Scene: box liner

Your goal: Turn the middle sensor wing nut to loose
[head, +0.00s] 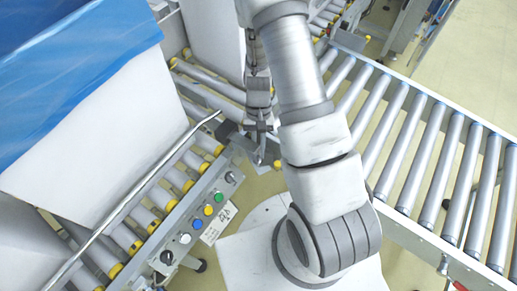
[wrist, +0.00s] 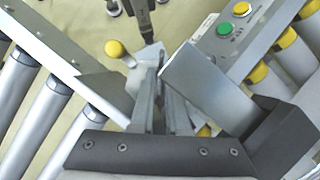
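My gripper (head: 260,153) hangs beside the end of the left conveyor, close to its control panel. In the wrist view, its thin grey fingers (wrist: 160,78) stand close together in front of a pale bracket (wrist: 148,56). Whether they are apart, or hold anything, is not clear. A small yellow knob-like part (wrist: 116,49) sits just left of the bracket, apart from the fingertips. A dark post (wrist: 143,12) rises behind the bracket. I cannot make out for certain which part is the middle sensor wing nut, or how it is turned; the fingers may hide it.
The control panel (head: 188,222) with coloured buttons lies left of my gripper; its green button (wrist: 224,29) shows in the wrist view. A long metal rail (head: 130,198) and a white, blue-lined box (head: 95,140) are further left. A roller conveyor (head: 430,150) runs on the right.

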